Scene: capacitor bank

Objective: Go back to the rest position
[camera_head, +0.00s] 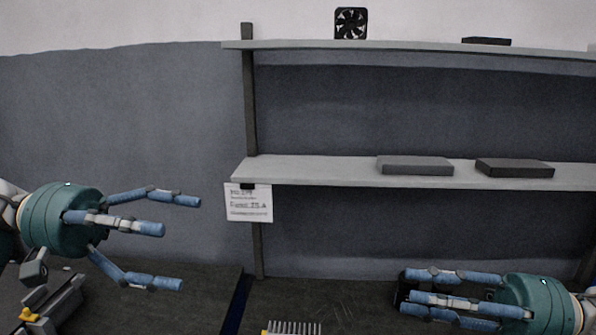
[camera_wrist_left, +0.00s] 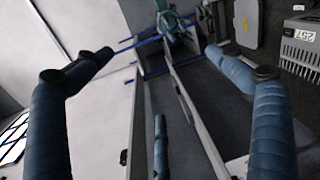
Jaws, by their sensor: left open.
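My left gripper (camera_head: 172,240) is at the left of the head view, its blue-padded fingers spread wide with nothing between them. In the left wrist view its fingers (camera_wrist_left: 158,75) are also apart and empty. My right gripper (camera_head: 412,292) is at the lower right of the head view, in front of and below the shelves. Its fingers lie close together and point left. A dark shape shows at its fingertips, and I cannot tell whether it is held.
A two-level shelf (camera_head: 310,170) stands ahead, with a grey box (camera_head: 415,166), a dark box (camera_head: 514,168) and a fan (camera_head: 351,23) on top. A paper label (camera_head: 249,203) hangs at its left post. A finned part (camera_head: 292,328) lies at the bottom edge. Metal hardware (camera_head: 50,305) is below my left gripper.

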